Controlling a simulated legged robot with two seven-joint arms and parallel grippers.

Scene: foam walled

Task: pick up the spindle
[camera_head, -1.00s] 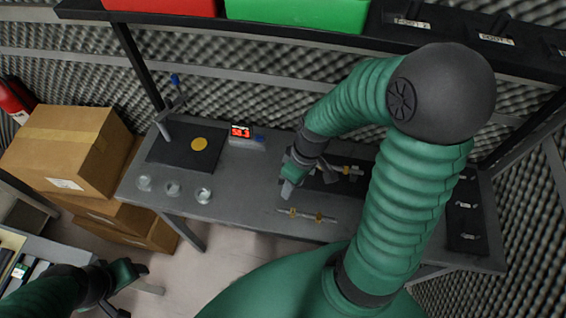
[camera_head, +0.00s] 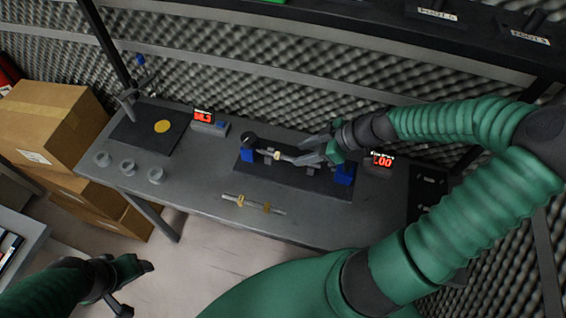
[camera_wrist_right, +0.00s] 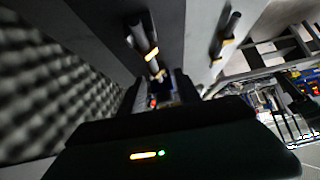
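Two spindle-like shafts with gold rings show. One spindle (camera_head: 277,155) lies across the dark fixture with blue end blocks (camera_head: 247,155); it also seems to show in the right wrist view (camera_wrist_right: 151,53). The second spindle (camera_head: 253,204) lies on the bare grey table nearer me, and appears at the right wrist view's top (camera_wrist_right: 226,40). My right gripper (camera_head: 312,150) is over the fixture at the first spindle's right part, fingers apart. The fingers hide that part, so contact is unclear. My left gripper (camera_head: 130,288) is low at the left, away from the table; its finger opening is unclear.
Cardboard boxes (camera_head: 45,120) stand left. A dark shelf (camera_head: 350,25) runs above the table's back.

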